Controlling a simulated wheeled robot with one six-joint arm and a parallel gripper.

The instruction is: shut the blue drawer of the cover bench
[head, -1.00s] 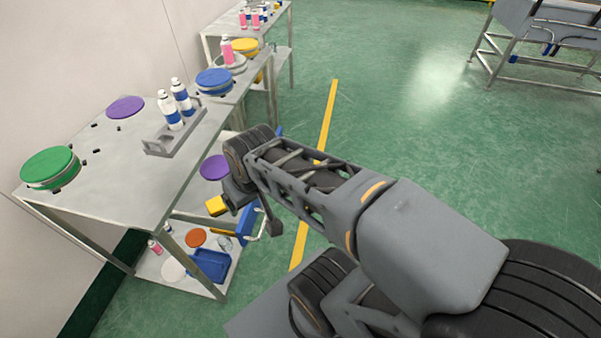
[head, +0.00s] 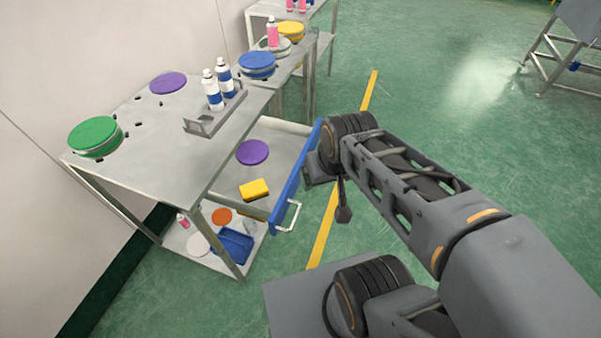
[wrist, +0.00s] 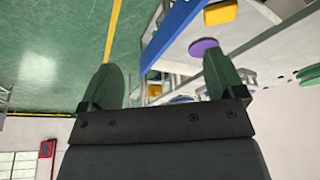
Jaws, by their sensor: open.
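The cover bench (head: 150,135) stands at the left with its blue drawer pulled out to the right. The drawer's long blue front (head: 290,190) carries a pale bar handle (head: 289,217) near its near end. A purple disc (head: 252,152) and a yellow block (head: 254,189) lie in the drawer. My gripper is beside the outer face of the drawer front, mostly hidden by my wrist in the head view. In the wrist view my gripper (wrist: 162,84) is open with nothing between its fingers, and the blue front (wrist: 175,30) shows beyond them.
On the bench top are a green lid (head: 95,136), a purple lid (head: 168,82) and a grey holder (head: 215,113) with two bottles. A blue tray (head: 235,246) sits on the lower shelf. Green floor lies open to the right.

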